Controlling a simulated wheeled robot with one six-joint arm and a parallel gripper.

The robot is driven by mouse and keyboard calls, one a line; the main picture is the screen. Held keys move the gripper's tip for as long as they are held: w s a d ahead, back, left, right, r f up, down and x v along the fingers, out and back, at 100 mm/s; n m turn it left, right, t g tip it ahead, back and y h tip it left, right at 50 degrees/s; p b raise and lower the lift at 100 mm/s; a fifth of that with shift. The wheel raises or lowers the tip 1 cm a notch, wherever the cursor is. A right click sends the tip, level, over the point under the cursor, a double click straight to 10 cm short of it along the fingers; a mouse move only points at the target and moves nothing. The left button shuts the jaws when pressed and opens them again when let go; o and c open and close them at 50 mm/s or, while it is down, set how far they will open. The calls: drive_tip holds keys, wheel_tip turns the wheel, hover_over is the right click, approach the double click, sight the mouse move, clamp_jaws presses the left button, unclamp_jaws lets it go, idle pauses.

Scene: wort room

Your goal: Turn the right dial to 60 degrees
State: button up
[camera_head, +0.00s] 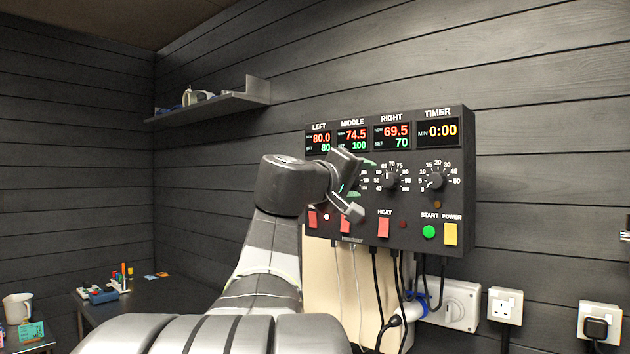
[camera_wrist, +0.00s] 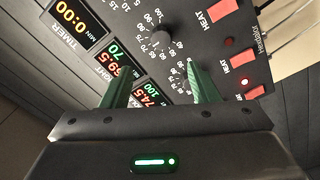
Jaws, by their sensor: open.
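The right dial (camera_head: 391,180) is a black knob on the control box (camera_head: 455,205), ringed by a white number scale. It also shows in the wrist view (camera_wrist: 160,42), just beyond the gap between my fingers. The RIGHT display (camera_head: 392,136) reads 69.5 in red and a set value of 70 in green. My gripper (camera_head: 361,178) is open and empty, with its green fingers just left of the right dial in the head view. In the wrist view my gripper (camera_wrist: 156,74) points at the panel, touching no knob that I can see. The left and middle dials are mostly hidden by my gripper.
The timer dial (camera_head: 437,181) sits close to the right of the right dial. Below are red HEAT switches (camera_head: 384,227), a green START button (camera_head: 429,231) and a yellow POWER switch (camera_head: 450,234). Cables (camera_head: 376,285) hang under the box. A shelf (camera_head: 215,105) is on the left.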

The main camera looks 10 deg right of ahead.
sight(387, 181)
drive_tip(key=p+x, duration=0.3)
drive_tip(key=x, duration=0.8)
drive_tip(key=shift+w+d+f, duration=0.1)
drive_tip(key=shift+w+d, duration=0.2)
drive_tip(key=shift+c, duration=0.4)
drive_tip(key=c, duration=0.9)
drive_tip(key=shift+n, duration=0.3)
drive_tip(key=n, duration=0.5)
drive_tip(key=n+p, duration=0.2)
drive_tip(key=n, duration=0.4)
drive_tip(key=shift+f, duration=0.1)
drive_tip(key=o, duration=1)
